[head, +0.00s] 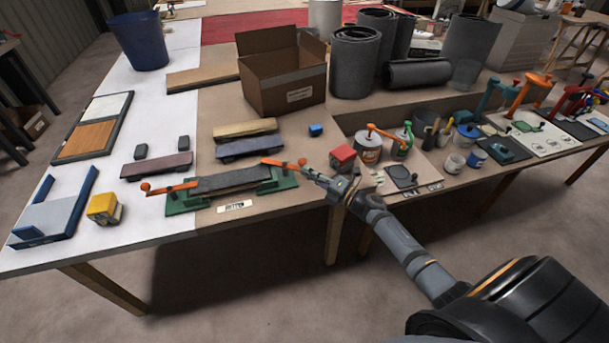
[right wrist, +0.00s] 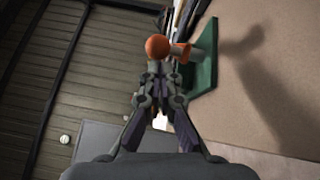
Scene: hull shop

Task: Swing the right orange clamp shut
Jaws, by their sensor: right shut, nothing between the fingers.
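The right orange clamp (head: 281,164) stands at the right end of a green fixture (head: 284,181). Its orange arm points right, toward my right gripper. My right gripper (head: 328,183) is at that outer end, its fingers closed with nothing between them. In the right wrist view its fingertips (right wrist: 157,78) sit right by the clamp's orange ball knob (right wrist: 157,46); whether they touch cannot be told. The left orange clamp (head: 170,188) points left at the fixture's other end. A dark grey slab (head: 234,180) lies on the fixture between the clamps. My left gripper is not in view.
A red block (head: 342,157) stands close behind my right gripper. A wooden bar (head: 245,129) and a blue-grey piece (head: 250,147) lie behind the fixture. A cardboard box (head: 285,95) is farther back. The table strip before the fixture holds only a small label (head: 234,206).

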